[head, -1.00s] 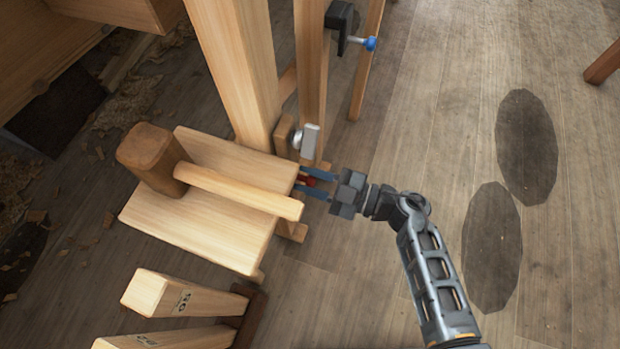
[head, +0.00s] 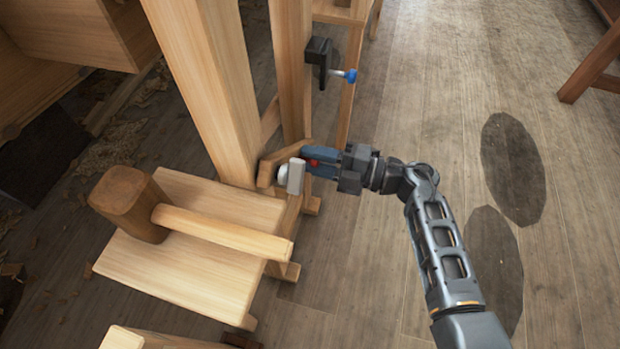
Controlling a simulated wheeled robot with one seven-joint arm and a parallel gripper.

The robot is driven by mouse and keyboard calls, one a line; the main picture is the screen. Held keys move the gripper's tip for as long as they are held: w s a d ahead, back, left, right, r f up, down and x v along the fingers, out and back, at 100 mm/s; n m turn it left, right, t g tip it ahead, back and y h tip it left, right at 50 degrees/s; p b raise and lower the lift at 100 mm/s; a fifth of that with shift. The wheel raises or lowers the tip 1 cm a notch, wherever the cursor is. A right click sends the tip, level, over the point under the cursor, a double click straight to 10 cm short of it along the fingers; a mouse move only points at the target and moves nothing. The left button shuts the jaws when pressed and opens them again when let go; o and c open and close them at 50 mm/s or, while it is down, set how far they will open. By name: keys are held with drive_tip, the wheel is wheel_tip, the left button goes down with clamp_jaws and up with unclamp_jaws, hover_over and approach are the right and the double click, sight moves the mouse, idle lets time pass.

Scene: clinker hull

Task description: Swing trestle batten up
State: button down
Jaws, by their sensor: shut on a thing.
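The trestle batten (head: 281,160) is a short wooden bar beside the trestle post (head: 215,85). It slants up to the right from near the post's foot. My gripper (head: 310,158), with blue fingers and a red spot, is shut on the batten's right end, and the fingers cover that end. A pale metal block with a round knob (head: 291,178) sits just below the batten, in front of it.
A wooden mallet (head: 130,203) lies on a low wooden stool (head: 180,275) at the left. A black clamp with a blue screw end (head: 320,55) is on the rear upright. Wooden blocks (head: 150,340) show at the bottom edge.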

drive_tip(key=w+d+r+n+p, duration=0.1)
drive_tip(key=w+r+n, duration=0.2)
drive_tip(key=r+n, duration=0.5)
drive_tip(key=shift+w+d+r, duration=0.2)
drive_tip(key=shift+w+r, duration=0.2)
drive_tip(key=shift+r, duration=0.55)
drive_tip(key=c, duration=0.8)
unclamp_jaws()
drive_tip(key=shift+c, duration=0.2)
drive_tip(key=p+v, duration=0.2)
drive_tip(key=v, duration=0.5)
drive_tip(key=shift+s+d, duration=0.2)
drive_tip(key=shift+d, duration=0.15)
